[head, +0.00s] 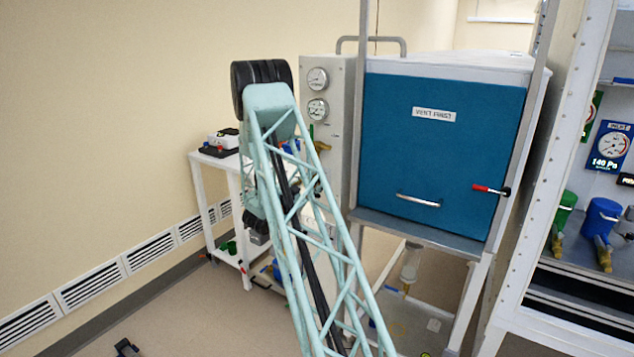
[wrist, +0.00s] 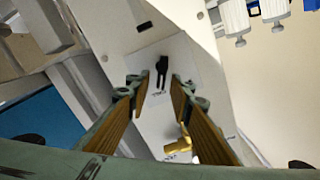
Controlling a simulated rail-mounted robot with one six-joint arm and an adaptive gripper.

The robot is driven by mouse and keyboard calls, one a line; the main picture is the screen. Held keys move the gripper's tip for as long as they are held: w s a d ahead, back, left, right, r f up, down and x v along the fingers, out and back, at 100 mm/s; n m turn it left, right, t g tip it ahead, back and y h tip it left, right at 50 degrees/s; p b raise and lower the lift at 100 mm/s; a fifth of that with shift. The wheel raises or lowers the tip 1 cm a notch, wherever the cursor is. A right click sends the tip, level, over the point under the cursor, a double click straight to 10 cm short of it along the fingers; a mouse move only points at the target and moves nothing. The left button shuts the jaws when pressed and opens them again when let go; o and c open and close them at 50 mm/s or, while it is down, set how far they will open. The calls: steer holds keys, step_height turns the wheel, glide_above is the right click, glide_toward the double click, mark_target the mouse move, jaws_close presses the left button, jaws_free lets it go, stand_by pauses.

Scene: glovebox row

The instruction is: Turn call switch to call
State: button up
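A small black switch knob (wrist: 161,70) stands on a pale panel (wrist: 205,65) in the wrist view, with small unreadable lettering at its base. I take it for the call switch; its setting cannot be read. My gripper (wrist: 158,88) is open, with a brown-padded finger on each side of the view. The knob shows between and just beyond the fingertips, with no visible contact. In the head view my arm hides the switch, and the gripper cannot be made out clearly.
A brass valve (wrist: 178,145) sits on the panel near the right finger. In the head view, the gauge panel (head: 340,85) adjoins the blue glovebox door (head: 440,160), which has a red-tipped lever (head: 490,190). A white cart (head: 196,180) stands left of my arm.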

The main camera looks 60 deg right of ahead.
steer(key=a, duration=1.1)
steer(key=shift+s+a, duration=0.2)
stand_by(0.9)
